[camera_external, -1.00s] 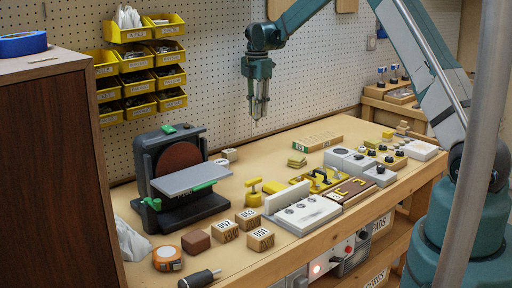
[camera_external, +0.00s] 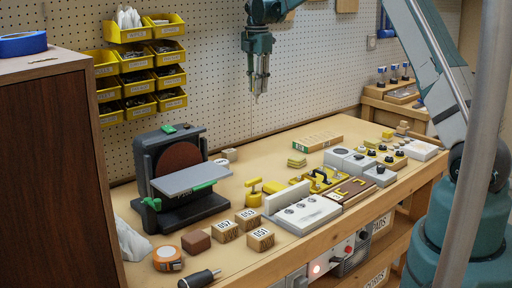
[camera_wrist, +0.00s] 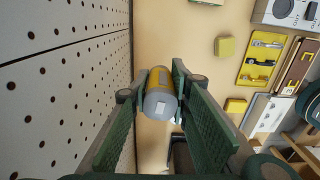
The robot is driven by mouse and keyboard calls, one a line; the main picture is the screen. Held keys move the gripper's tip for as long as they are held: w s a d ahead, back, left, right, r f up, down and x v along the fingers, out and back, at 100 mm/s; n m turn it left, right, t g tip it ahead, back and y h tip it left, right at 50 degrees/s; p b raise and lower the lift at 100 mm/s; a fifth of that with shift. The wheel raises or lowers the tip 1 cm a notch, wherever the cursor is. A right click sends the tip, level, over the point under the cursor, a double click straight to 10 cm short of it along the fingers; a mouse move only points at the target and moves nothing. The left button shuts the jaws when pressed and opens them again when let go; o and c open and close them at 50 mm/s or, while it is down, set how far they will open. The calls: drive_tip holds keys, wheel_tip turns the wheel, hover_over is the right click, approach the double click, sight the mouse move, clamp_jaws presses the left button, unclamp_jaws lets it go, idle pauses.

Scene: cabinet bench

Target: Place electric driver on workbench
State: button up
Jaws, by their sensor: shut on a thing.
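My gripper (camera_external: 258,92) hangs fingers down, high above the back of the workbench (camera_external: 225,268), near the pegboard. In the wrist view its two green fingers (camera_wrist: 182,96) are closed on the sides of a yellow and grey cylinder, which looks like the electric driver (camera_wrist: 160,95). Its grey round end faces the wrist camera, and its far end is hidden. In the external view it barely shows between the fingers. The bench top below is apart from it.
A sander (camera_external: 175,175) stands at the bench's left. Yellow bins (camera_external: 138,83) hang on the pegboard. The back middle of the bench is largely clear.

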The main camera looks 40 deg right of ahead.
wheel_tip(320, 180, up, 8)
drive_tip(key=shift+r, duration=0.15)
drive_tip(key=shift+s+a+r, duration=0.1)
drive_tip(key=shift+a+r, duration=0.2)
drive_tip(key=shift+a, duration=0.25)
drive_tip(key=s+a+r, duration=0.1)
drive_tip(key=s+a, duration=0.3)
drive_tip(key=a, duration=0.7)
drive_tip(key=s+a+r, duration=0.1)
drive_tip(key=s+a, duration=0.4)
drive_tip(key=a, duration=0.5)
drive_tip(key=s+a, duration=0.4)
drive_tip(key=a, duration=0.7)
drive_tip(key=s+a+f+n, duration=0.1)
drive_tip(key=s+a, duration=0.7)
drive_tip(key=s, duration=0.3)
drive_tip(key=s+a+f, duration=0.1)
drive_tip(key=s+a, duration=0.6)
drive_tip(key=s, duration=0.4)
drive_tip(key=s+a+n, duration=0.1)
drive_tip(key=s+a, duration=0.7)
drive_tip(key=s, duration=0.4)
wheel_tip(320, 180, down, 18)
drive_tip(key=shift+w+d+f, duration=0.15)
drive_tip(key=shift+w+d, duration=0.1)
drive_tip(key=shift+w, duration=0.1)
drive_tip(key=shift+f, duration=0.1)
